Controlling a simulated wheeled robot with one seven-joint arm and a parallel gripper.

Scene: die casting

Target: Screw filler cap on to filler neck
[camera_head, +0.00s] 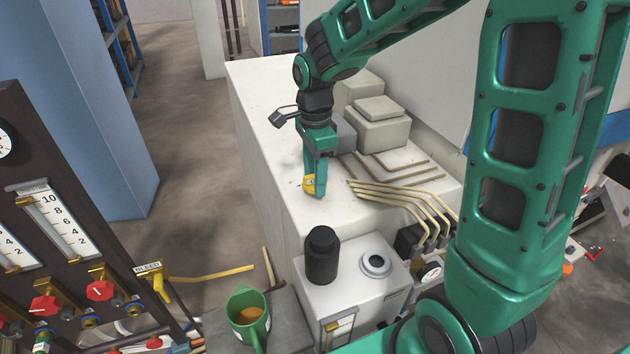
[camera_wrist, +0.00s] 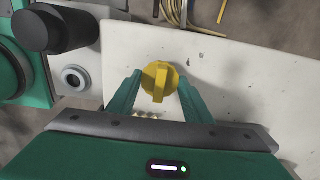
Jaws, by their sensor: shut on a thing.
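The yellow filler cap (camera_head: 309,184) is between the fingertips of my gripper (camera_head: 318,180), which is shut on it and points down close over the pale bench top. I cannot tell whether the cap touches the bench. The wrist view shows the round cap (camera_wrist: 159,70) with its raised grip bar between the two green fingers (camera_wrist: 159,90). The filler neck (camera_head: 375,263) is a pale round ring with a dark opening on top of the white box, nearer and to the right of my gripper. It shows uncovered at the left of the wrist view (camera_wrist: 73,78).
A black cylinder (camera_head: 322,256) stands beside the neck on the white box (camera_head: 345,290). Bent brass-coloured pipes (camera_head: 400,195) and pale blocks (camera_head: 377,128) are to the right of my gripper. The bench's left side (camera_head: 262,110) is clear.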

